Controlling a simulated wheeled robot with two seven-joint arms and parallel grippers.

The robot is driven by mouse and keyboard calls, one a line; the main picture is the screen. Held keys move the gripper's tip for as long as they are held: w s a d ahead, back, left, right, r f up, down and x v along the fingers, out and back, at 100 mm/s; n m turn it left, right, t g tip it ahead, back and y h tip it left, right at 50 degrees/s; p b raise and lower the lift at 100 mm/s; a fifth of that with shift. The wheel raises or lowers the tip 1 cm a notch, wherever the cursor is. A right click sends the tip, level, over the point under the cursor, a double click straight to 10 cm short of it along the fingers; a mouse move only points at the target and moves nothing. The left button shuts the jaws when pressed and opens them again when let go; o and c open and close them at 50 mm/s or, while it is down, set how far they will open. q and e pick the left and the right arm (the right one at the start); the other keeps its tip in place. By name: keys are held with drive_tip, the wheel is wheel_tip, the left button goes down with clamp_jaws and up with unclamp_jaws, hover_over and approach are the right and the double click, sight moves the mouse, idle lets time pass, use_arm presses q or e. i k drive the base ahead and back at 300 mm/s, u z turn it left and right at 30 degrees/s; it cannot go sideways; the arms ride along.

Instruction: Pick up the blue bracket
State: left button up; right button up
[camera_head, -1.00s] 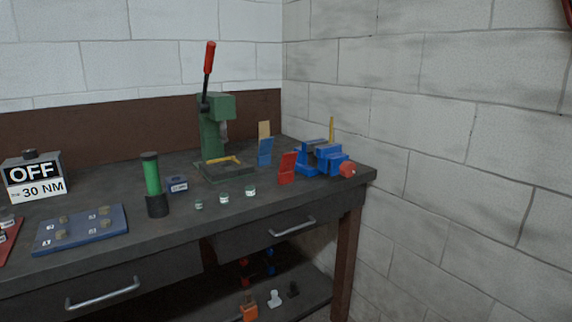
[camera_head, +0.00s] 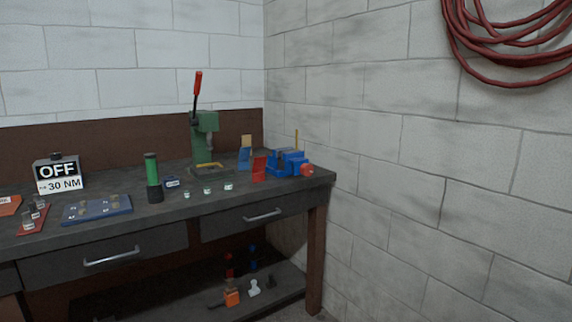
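An upright blue piece that looks like the blue bracket (camera_head: 244,159) stands on the dark workbench (camera_head: 225,209), right of the green press and behind a similar red bracket (camera_head: 259,169). A tan piece (camera_head: 247,142) stands just behind it. A blue vise (camera_head: 288,163) with a red end stands close to its right. Neither of my grippers is in view.
The green press (camera_head: 206,140) with a red-tipped lever stands left of the blue bracket. Small jars (camera_head: 207,189) and a green cylinder (camera_head: 152,170) stand nearer the front. A lower shelf (camera_head: 280,297) holds several small coloured items. A red hose (camera_head: 480,30) hangs on the right wall.

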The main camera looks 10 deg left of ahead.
sight(244, 166)
drive_tip(key=z, duration=0.35)
drive_tip(key=i, duration=1.55)
drive_tip(key=u, duration=0.8)
drive_tip(key=i, duration=0.9)
drive_tip(key=u, duration=1.15)
drive_tip(key=i, duration=0.25)
drive_tip(key=u, duration=0.3)
